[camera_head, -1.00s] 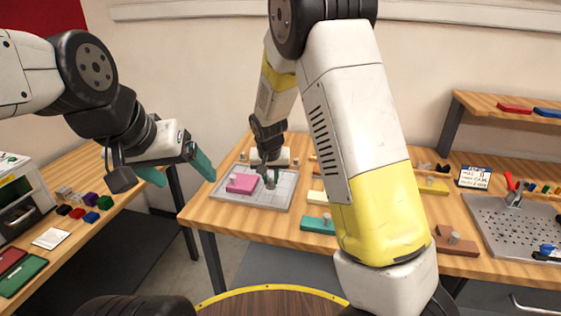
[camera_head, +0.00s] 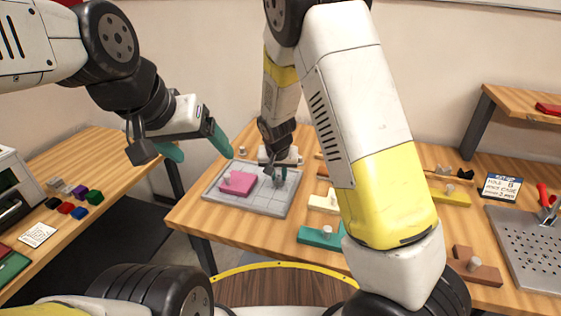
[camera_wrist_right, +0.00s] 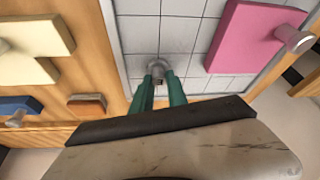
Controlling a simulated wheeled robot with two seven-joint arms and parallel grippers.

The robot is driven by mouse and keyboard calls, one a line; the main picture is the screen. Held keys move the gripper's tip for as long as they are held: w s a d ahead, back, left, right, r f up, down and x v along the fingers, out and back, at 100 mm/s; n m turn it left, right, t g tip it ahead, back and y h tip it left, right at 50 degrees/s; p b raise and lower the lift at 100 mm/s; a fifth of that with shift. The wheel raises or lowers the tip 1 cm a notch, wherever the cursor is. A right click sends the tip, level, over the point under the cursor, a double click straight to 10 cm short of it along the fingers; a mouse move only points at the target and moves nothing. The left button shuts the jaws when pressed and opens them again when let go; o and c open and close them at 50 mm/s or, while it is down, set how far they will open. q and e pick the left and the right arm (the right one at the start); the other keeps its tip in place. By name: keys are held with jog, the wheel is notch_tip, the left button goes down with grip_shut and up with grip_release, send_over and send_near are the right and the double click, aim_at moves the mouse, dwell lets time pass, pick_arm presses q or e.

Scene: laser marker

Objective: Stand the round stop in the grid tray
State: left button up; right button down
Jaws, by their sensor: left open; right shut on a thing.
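The grid tray (camera_head: 252,203) is a pale grey tiled plate on the wooden bench, and its grid also shows in the right wrist view (camera_wrist_right: 150,35). My right gripper (camera_head: 277,178) is over the tray's right part. In the right wrist view its green fingers (camera_wrist_right: 160,84) are shut on the round stop (camera_wrist_right: 178,64), a small grey metal piece at the fingertips. I cannot tell whether the stop touches the tray. My left gripper (camera_head: 201,150) is open and empty, in the air left of the tray.
A pink block (camera_head: 238,183) with a grey knob lies on the tray, left of my right gripper. Cream (camera_head: 323,203) and teal (camera_head: 320,237) blocks lie right of the tray. A perforated metal plate (camera_head: 530,245) is at far right. Coloured cubes (camera_head: 80,205) lie on the left table.

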jog(key=shift+f, duration=0.15)
jog(key=c, duration=1.3)
grip_release()
jog(key=v, duration=1.2)
jog(key=s+d+r, duration=0.4)
jog(key=s+r, duration=0.1)
jog(key=s, duration=0.2)
jog(key=s+d+r+t+y, duration=0.1)
jog(key=s+d+r, duration=0.4)
jog(key=s, duration=0.2)
jog(key=s+d+r+n+y, duration=0.1)
jog(key=s+d+r, duration=0.4)
jog(key=s, duration=0.2)
jog(key=shift+s+d+r+t, duration=0.2)
jog(key=shift+s+t, duration=0.1)
jog(key=shift+s, duration=0.05)
